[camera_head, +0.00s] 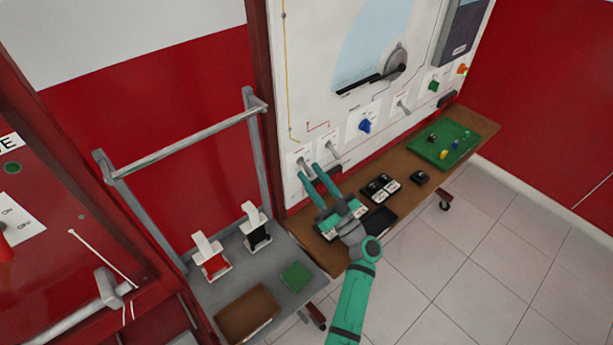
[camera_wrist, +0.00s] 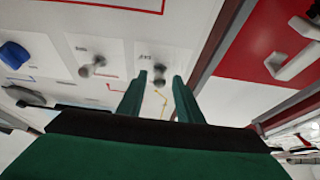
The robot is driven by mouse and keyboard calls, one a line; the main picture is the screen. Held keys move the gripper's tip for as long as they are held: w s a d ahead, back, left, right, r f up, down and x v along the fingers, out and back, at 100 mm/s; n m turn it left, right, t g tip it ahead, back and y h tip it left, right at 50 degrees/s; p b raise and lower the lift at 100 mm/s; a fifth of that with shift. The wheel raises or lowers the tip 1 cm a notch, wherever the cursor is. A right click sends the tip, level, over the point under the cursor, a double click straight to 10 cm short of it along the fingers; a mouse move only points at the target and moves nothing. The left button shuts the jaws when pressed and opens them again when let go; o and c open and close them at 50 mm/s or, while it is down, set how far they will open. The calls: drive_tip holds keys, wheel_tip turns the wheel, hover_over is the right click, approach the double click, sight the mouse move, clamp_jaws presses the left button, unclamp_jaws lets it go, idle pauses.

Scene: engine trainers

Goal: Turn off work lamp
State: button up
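A white panel (camera_head: 350,35) carries a row of small toggle switches and knobs. The leftmost toggle switch (camera_head: 303,162) has a grey lever; it also shows in the wrist view (camera_wrist: 159,76). A second toggle switch (camera_head: 332,151) is just right of it. The labels are too small to read, so I cannot tell which one is the work lamp's. No lamp is clearly recognisable. My gripper (camera_head: 312,171) is open, its two teal fingers parted and pointing at the leftmost switch. In the wrist view the lever appears between the fingertips; contact cannot be told.
A blue knob (camera_head: 364,125), another toggle (camera_head: 403,107) and a green knob (camera_head: 433,86) continue rightward. A brown bench (camera_head: 405,205) below holds black-and-white boxes (camera_head: 380,187) and a green tray (camera_head: 468,142). A grey cart (camera_head: 235,255) with a rail stands left. Floor right is clear.

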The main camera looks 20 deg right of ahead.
drive_tip(key=s+d+f, duration=0.1)
drive_tip(key=s+d, duration=0.1)
drive_tip(key=s, duration=0.5)
drive_tip(key=s+d, duration=0.3)
drive_tip(key=s, duration=0.5)
drive_tip(key=shift+d+f, duration=0.2)
drive_tip(key=shift+f, duration=0.2)
drive_tip(key=shift+w+a, duration=0.1)
